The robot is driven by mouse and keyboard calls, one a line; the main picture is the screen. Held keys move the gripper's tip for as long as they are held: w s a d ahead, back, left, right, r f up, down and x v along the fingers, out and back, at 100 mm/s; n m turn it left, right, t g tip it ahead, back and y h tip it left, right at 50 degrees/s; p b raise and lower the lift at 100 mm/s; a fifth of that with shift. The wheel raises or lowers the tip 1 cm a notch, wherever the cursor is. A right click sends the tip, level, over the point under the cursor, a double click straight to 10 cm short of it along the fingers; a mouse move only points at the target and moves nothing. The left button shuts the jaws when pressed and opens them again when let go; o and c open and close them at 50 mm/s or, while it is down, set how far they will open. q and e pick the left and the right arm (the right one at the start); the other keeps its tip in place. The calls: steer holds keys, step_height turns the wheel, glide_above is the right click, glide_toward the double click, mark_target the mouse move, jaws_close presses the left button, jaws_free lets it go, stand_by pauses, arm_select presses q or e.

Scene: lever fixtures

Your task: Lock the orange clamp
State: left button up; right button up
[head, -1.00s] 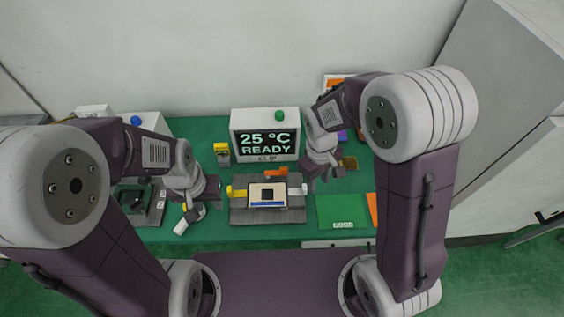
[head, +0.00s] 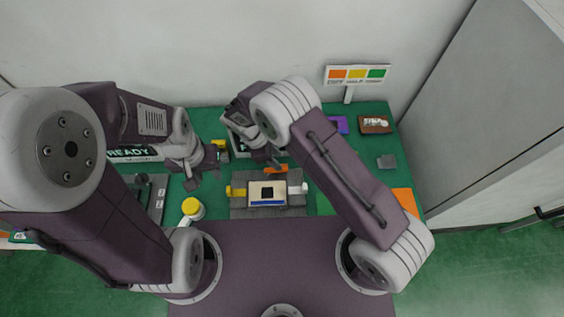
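The orange clamp (head: 275,169) is a small orange lever at the back edge of the grey fixture (head: 267,211), which holds a beige block with a dark square (head: 267,193). My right gripper (head: 271,161) is just behind and above the orange clamp, very close to it. Contact cannot be made out, and its fingers are too small and dark to tell open from shut. My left gripper (head: 204,176) is left of the fixture, above the table, with its two dark fingers apart and nothing seen between them.
A yellow lever (head: 237,191) and a white lever (head: 297,189) flank the block. A yellow-topped white cylinder (head: 193,208) stands left of the fixture. My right arm covers most of the display box behind. A colour-panel sign (head: 357,74) stands at the back right.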

mark_target(283, 165)
steer(key=p+x, duration=0.1)
steer(key=x, duration=0.3)
steer(key=shift+w+d+f, duration=0.1)
steer(key=shift+w+f, duration=0.05)
steer(key=shift+f, duration=0.15)
steer(key=shift+d+f, duration=0.15)
steer(key=shift+f, duration=0.2)
jaws_close()
stand_by(0.8)
